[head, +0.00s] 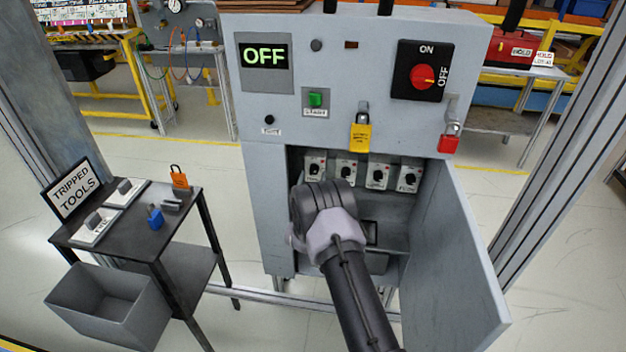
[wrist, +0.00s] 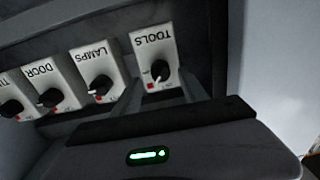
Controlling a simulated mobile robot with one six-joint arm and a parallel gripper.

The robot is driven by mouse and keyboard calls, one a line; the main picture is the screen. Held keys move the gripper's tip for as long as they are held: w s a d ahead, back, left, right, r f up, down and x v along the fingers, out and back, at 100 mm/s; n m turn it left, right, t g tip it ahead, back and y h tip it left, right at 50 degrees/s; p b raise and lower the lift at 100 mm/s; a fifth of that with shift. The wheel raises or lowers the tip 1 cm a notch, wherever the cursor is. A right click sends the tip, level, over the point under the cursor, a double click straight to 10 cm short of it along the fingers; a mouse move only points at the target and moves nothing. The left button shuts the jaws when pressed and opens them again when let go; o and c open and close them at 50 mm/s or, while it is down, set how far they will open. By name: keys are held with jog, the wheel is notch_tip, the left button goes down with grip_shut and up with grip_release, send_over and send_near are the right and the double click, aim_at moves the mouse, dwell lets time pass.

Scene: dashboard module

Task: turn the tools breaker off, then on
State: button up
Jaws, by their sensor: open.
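The tools breaker (wrist: 160,72) is a white plate with a black knob and a TOOLS label, at the right end of the row in the wrist view, where labels appear upside down. Its knob's white pointer points roughly downward in the picture, near a red mark. It also shows at the left end of the row in the head view (head: 315,167). My gripper (wrist: 164,93) is open, its two fingers reaching toward the tools breaker, one to each side below the knob. I cannot tell whether they touch it. In the head view my wrist hides the fingers.
The lamps breaker (wrist: 98,80) and door breaker (wrist: 48,90) sit beside it. The cabinet door (head: 450,260) hangs open at right. The display (head: 264,55) reads OFF. A table (head: 140,235) with a TRIPPED TOOLS sign (head: 72,188) stands left.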

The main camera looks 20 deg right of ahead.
aim_at(314, 170)
jog(key=shift+x, duration=1.25)
jog(key=shift+c, duration=0.2)
grip_shut()
jog(key=shift+a, duration=0.1)
jog(key=n, duration=0.4)
jog(key=shift+w+n, duration=0.1)
jog(key=shift+n, duration=0.2)
jog(key=shift+a+n, duration=0.1)
jog(key=shift+n, duration=2.1)
